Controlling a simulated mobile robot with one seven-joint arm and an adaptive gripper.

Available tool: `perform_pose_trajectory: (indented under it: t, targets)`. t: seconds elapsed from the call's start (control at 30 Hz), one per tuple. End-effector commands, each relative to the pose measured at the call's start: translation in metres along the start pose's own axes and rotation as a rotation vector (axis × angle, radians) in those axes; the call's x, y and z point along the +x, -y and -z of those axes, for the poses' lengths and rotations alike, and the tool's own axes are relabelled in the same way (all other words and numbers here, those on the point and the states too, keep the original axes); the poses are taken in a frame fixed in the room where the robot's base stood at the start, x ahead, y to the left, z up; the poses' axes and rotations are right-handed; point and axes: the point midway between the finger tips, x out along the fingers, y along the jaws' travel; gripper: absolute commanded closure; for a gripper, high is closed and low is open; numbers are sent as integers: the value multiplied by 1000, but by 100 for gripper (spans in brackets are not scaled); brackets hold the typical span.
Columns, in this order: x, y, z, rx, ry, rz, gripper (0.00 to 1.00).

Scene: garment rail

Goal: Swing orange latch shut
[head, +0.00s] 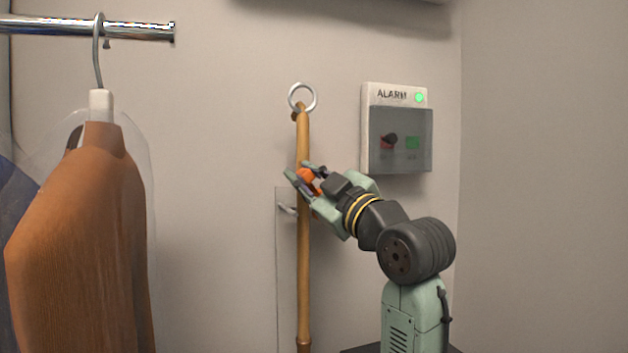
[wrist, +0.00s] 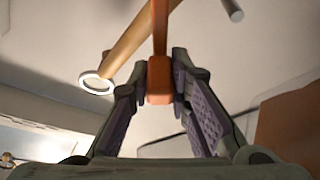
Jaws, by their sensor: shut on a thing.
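The orange latch (head: 306,176) shows in the head view between my gripper's fingers, right by the wooden pole (head: 303,250). My gripper (head: 298,171) reaches in from the right and is shut on the latch. In the wrist view the latch (wrist: 159,84) is a narrow orange bar with a thicker end held between the fingertips (wrist: 162,72). It runs up out of the picture and crosses in front of the pole (wrist: 135,40). The fingers hide part of the latch in the head view, and its pivot is not visible.
The pole stands upright against the wall with a metal ring (head: 302,97) at its top. A grey alarm box (head: 396,128) with a green light is on the wall to the right. At left, an orange-brown garment (head: 85,250) hangs from a chrome rail (head: 85,29).

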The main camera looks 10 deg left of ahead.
Motion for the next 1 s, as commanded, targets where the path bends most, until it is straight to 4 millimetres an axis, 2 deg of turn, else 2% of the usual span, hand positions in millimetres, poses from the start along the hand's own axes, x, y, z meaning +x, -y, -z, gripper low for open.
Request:
perform_pose_trajectory:
  t: [0.5, 1.0]
  targets:
    - [-3, 29, -6, -356, 1, 147, 100]
    - [-3, 35, -8, -452, 0, 185, 100]
